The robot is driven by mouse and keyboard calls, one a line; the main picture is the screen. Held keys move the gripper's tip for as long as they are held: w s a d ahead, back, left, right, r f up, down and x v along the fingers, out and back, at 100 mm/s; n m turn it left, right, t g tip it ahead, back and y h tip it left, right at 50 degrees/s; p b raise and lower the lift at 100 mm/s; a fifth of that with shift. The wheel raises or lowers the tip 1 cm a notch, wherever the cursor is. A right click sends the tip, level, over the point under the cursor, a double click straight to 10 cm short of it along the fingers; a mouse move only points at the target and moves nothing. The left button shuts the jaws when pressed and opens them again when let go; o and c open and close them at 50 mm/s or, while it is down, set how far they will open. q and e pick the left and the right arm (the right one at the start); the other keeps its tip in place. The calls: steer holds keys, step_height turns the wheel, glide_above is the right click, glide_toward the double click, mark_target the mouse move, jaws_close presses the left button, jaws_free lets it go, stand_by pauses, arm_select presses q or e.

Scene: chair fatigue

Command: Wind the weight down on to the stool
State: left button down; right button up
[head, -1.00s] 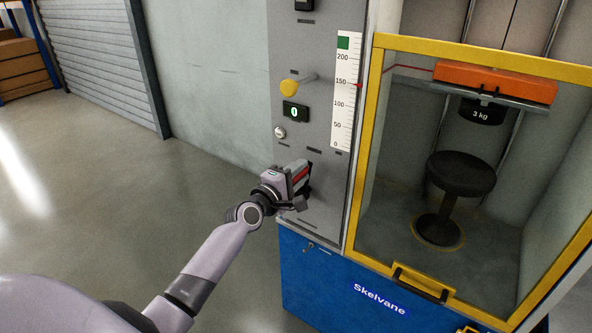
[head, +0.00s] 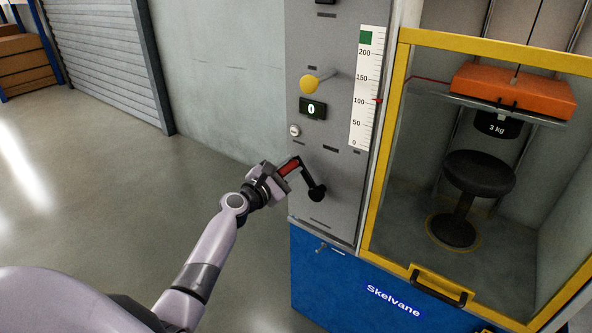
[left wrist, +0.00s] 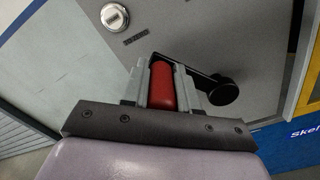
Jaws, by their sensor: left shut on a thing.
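My left gripper (head: 277,175) is shut on the red handle (head: 289,168) of a crank on the grey panel. The crank's black arm (head: 306,178) runs from the handle down right to its dark hub (head: 317,193). In the left wrist view the red handle (left wrist: 162,86) lies between the two fingers (left wrist: 160,84). The black 3 kg weight (head: 498,125) hangs under an orange crossbeam (head: 514,92) inside the cabinet. The round black stool (head: 479,174) stands below it, with a gap between them. My right gripper is not in view.
A yellow-framed guard (head: 385,140) fronts the cabinet. The panel (head: 325,225) carries a yellow knob (head: 309,84), a display (head: 313,109) reading 0 and a scale (head: 366,90) with a red pointer near 100. Open floor (head: 130,210) lies to the left.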

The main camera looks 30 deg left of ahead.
arm_select(q)
steer(key=a+f+n, duration=0.1)
steer(key=a+n, duration=0.1)
steer(key=n, duration=0.1)
steer(key=shift+f+b, duration=0.35)
steer(key=shift+f, duration=0.05)
step_height(320, 180, down, 12)
steer(key=n+b, duration=0.2)
steer(key=n, duration=1.2)
steer(key=d+f+n+p, duration=0.1)
steer(key=d+f+n, duration=0.3)
steer(key=d+n, duration=0.4)
steer(key=n, duration=0.3)
steer(key=shift+s+d+p, duration=0.2)
steer(key=shift+s+p, duration=0.05)
steer(key=shift+p, duration=0.15)
steer(key=shift+d+n, duration=0.1)
steer(key=shift+n, duration=0.2)
